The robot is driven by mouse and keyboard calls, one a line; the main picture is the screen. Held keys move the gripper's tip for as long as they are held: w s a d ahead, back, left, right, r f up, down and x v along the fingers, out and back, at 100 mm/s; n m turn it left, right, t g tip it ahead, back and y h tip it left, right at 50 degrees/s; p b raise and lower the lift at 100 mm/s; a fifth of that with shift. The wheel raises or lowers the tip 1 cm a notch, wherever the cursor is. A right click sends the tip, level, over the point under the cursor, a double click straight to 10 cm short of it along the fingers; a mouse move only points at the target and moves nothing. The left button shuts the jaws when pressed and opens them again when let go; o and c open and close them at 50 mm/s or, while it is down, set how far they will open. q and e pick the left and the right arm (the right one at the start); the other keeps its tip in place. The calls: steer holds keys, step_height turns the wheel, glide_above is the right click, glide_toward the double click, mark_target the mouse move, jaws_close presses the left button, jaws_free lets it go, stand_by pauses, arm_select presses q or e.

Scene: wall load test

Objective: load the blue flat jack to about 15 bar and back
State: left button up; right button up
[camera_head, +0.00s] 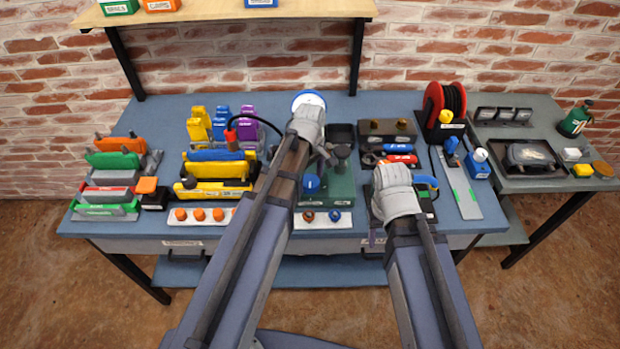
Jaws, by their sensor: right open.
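A green pump-like unit (341,190) stands at the middle of the bench, with a blue knob (311,184) at its front left. A round white dial with a blue rim (309,97) shows just behind my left gripper (308,122); its reading is too small to tell. The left gripper is over the back of the unit, its fingers largely hidden by its own wrist. My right gripper (393,185) is open, low over the bench right of the unit. A blue flat piece (218,155) lies in the rack at left; I cannot tell if it is the flat jack.
A black hose with a red end (231,136) arcs left of my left arm. Orange-capped parts (199,215) line the front edge. A red hose reel (444,104) stands at the back right. A side table (510,185) holds a tray (530,155).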

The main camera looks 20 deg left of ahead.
arm_select(q)
steer(key=c, duration=1.1)
steer(key=m, duration=0.8)
steer(key=shift+m, duration=0.4)
steer(key=m, duration=0.4)
steer(key=shift+m, duration=2.1)
